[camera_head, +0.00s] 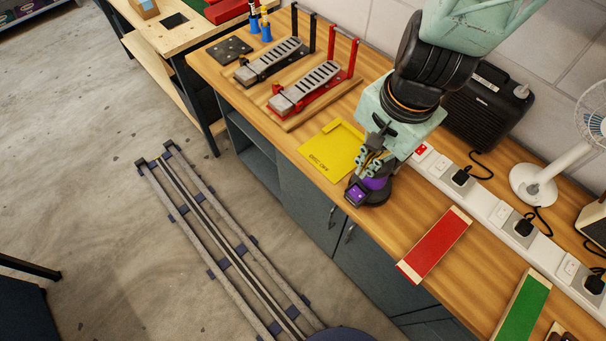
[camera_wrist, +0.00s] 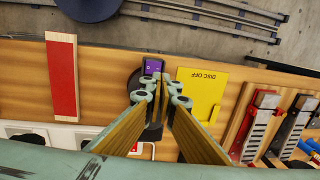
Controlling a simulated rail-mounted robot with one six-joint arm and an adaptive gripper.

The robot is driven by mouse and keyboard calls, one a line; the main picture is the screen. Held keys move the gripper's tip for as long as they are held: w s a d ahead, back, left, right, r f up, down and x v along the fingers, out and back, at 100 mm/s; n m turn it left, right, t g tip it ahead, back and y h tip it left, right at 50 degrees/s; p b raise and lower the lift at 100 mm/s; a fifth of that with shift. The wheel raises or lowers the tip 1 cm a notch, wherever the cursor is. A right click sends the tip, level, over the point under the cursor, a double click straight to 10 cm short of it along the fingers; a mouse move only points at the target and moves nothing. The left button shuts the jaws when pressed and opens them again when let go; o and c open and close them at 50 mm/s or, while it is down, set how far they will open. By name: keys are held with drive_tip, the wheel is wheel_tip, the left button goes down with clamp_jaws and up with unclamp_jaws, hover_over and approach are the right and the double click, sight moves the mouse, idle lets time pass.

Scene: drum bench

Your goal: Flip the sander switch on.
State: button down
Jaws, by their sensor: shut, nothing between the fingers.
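The sander (camera_head: 376,194) is a small dark, round tool with purple parts, standing on the wooden bench by the yellow sheet. A purple block with a small dark mark (camera_head: 357,195) sits on its front side. In the wrist view the purple block (camera_wrist: 152,66) shows just beyond my fingertips, and the dark body (camera_wrist: 134,82) is partly hidden behind my fingers. My gripper (camera_head: 373,160) is shut and empty, pointing down over the sander. Its closed tips (camera_wrist: 161,84) lie close to the block in that view; I cannot tell whether they touch. The switch position is too small to read.
A yellow sheet (camera_head: 333,151) marked "DISC OFF" lies left of the sander. A red block (camera_head: 436,245) and a green block (camera_head: 524,309) lie to the right. A white power strip (camera_head: 500,214) runs behind, with a fan (camera_head: 541,184). Pedals (camera_head: 304,87) stand at the left.

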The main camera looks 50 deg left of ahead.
sight(352, 189)
drive_tip(key=shift+a+f+b, duration=0.2)
drive_tip(key=shift+f+b, duration=1)
drive_tip(key=shift+f, duration=0.4)
drive_tip(key=shift+a+f+b, duration=0.2)
drive_tip(key=shift+f+b, duration=1)
drive_tip(key=shift+f, duration=0.45)
drive_tip(key=shift+a+f+b, duration=0.2)
drive_tip(key=shift+f+b, duration=1)
drive_tip(key=shift+f, duration=0.4)
